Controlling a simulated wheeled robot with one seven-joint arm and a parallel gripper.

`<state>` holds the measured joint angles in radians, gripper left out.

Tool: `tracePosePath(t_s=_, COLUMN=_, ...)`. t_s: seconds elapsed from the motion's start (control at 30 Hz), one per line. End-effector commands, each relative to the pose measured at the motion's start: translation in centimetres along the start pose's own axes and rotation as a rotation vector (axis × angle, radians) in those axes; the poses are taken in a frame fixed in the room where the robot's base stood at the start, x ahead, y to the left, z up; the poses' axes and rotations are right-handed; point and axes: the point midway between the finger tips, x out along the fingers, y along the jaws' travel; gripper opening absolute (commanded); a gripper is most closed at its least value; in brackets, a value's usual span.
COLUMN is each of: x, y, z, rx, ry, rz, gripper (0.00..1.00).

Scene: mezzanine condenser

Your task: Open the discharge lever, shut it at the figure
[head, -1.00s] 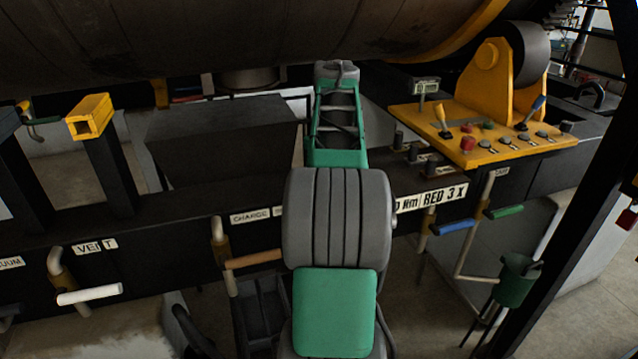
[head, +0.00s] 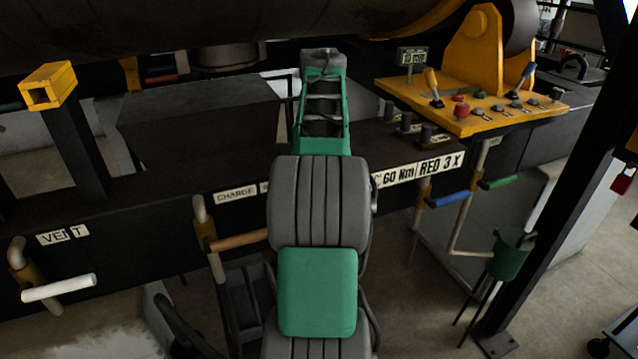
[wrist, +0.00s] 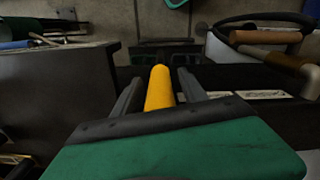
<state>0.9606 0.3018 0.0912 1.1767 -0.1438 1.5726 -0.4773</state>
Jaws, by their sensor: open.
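My gripper (wrist: 159,78) is open in the wrist view, with one dark finger on each side of a yellow bar-shaped handle (wrist: 160,90). I cannot tell whether either finger touches it. In the head view my arm covers the middle of the dark rail, and the yellow handle and my fingers are hidden. A small display with green digits (head: 411,57) stands at the back of the yellow panel; its figure is too small to read.
The charge lever has an orange-brown grip (head: 240,241), also in the wrist view (wrist: 266,37). The vent lever has a white grip (head: 58,288). Blue (head: 447,199) and green (head: 498,182) grips are right of my arm. The yellow control panel (head: 440,110) juts out above them.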

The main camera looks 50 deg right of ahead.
Motion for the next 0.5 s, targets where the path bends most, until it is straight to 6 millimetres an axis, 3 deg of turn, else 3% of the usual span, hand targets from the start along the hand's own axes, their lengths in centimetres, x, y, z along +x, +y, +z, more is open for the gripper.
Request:
tracePosePath(t_s=0.2, x=-0.11, y=0.01, z=-0.01, rx=0.0, ry=0.001, rz=0.001, gripper=0.5)
tracePosePath(t_s=0.5, x=-0.09, y=0.0, z=0.0, rx=0.0, ry=0.001, rz=0.0, gripper=0.26)
